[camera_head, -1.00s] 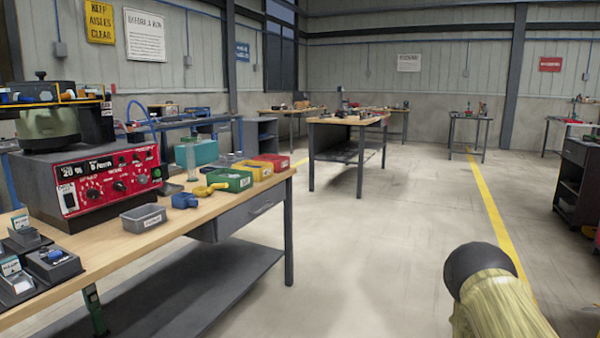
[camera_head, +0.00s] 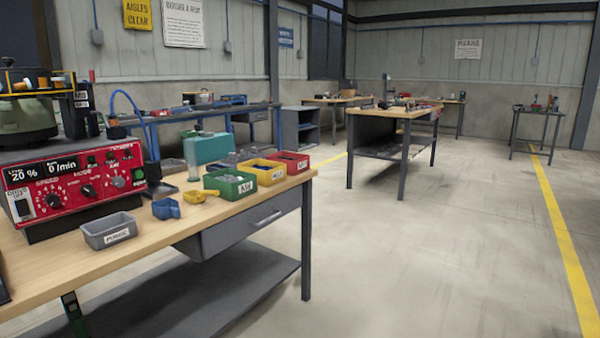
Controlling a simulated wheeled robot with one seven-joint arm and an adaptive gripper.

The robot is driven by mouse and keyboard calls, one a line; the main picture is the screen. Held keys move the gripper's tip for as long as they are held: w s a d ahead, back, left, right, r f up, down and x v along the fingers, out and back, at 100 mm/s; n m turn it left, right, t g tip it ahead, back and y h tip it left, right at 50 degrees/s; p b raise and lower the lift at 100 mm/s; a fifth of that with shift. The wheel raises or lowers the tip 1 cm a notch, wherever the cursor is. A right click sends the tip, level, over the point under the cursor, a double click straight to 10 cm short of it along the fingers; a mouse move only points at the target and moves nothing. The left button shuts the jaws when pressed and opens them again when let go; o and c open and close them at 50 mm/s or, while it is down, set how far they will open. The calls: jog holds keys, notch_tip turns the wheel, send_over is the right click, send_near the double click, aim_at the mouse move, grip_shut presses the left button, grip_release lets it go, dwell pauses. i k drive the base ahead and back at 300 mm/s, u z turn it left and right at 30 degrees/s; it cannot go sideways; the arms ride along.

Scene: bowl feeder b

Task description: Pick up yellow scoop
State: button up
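The yellow scoop (camera_head: 201,196) lies on the wooden top of the near workbench (camera_head: 140,244). It sits just right of a blue scoop-like piece (camera_head: 166,209) and in front of the green bin (camera_head: 230,184). It is small in this view, so its exact shape is hard to make out. My gripper and arm are not in view.
Also on the bench are a grey tray (camera_head: 110,231), yellow (camera_head: 262,172) and red (camera_head: 289,162) bins, a clear cylinder (camera_head: 192,158) and the red feeder control box (camera_head: 75,182). A drawer (camera_head: 245,224) is under the bench top. Open floor (camera_head: 430,250) lies to the right.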

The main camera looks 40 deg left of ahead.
aim_at(203, 194)
jog(key=u, duration=0.45)
jog(key=i, duration=0.85)
jog(key=u, duration=1.05)
jog(key=i, duration=0.25)
jog(key=u, duration=0.15)
